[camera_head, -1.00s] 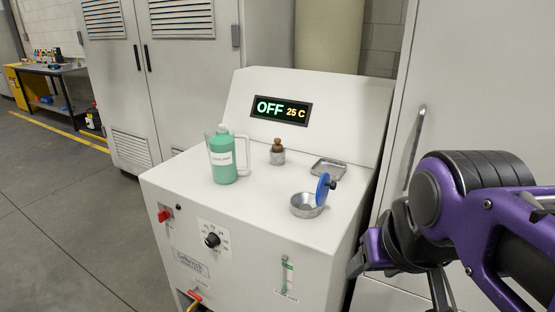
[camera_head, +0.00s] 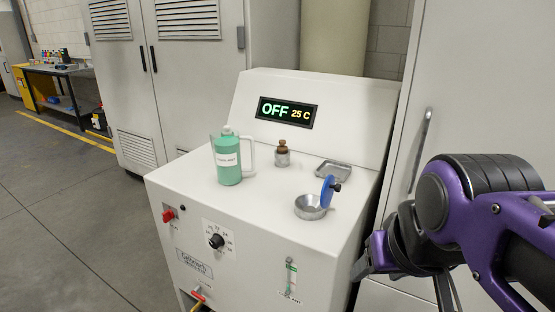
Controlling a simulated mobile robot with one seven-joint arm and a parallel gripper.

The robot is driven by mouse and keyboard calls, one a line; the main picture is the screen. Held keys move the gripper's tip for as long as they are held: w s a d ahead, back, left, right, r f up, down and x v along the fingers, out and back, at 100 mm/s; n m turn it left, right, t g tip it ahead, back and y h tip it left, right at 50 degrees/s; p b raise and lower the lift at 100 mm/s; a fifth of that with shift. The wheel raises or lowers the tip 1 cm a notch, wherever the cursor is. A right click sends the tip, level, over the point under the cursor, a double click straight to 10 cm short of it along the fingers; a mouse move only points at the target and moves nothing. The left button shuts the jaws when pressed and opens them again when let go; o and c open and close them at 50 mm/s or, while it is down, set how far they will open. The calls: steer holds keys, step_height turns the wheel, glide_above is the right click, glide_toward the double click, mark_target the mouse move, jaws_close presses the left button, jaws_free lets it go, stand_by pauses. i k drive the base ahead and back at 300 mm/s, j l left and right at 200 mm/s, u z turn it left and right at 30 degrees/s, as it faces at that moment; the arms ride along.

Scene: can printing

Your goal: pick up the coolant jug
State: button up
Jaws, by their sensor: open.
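The coolant jug (camera_head: 229,171) is green with a white label, a pale cap and a clear handle on its right side. It stands upright on the white top of the chiller machine (camera_head: 268,203), left of centre. My gripper (camera_head: 366,262) is at the right, partly hidden by my purple arm. It is in front of the machine's right side, apart from the jug and holding nothing that I can see.
On the machine top, right of the jug, are a brown-topped metal fitting (camera_head: 282,154), a shallow metal tray (camera_head: 333,172) and a filler cup (camera_head: 311,207) with its blue cap (camera_head: 327,190) raised. A grey cabinet (camera_head: 175,80) stands behind left. Floor at left is clear.

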mark_target(225, 143)
steer(key=i+j+z, duration=0.25)
steer(key=j, duration=0.45)
steer(key=i+j+z, duration=0.1)
steer(key=j+z, duration=0.15)
steer(key=j, duration=0.45)
steer(key=j+z, duration=0.25)
steer(key=j, duration=0.5)
steer(key=i, duration=0.05)
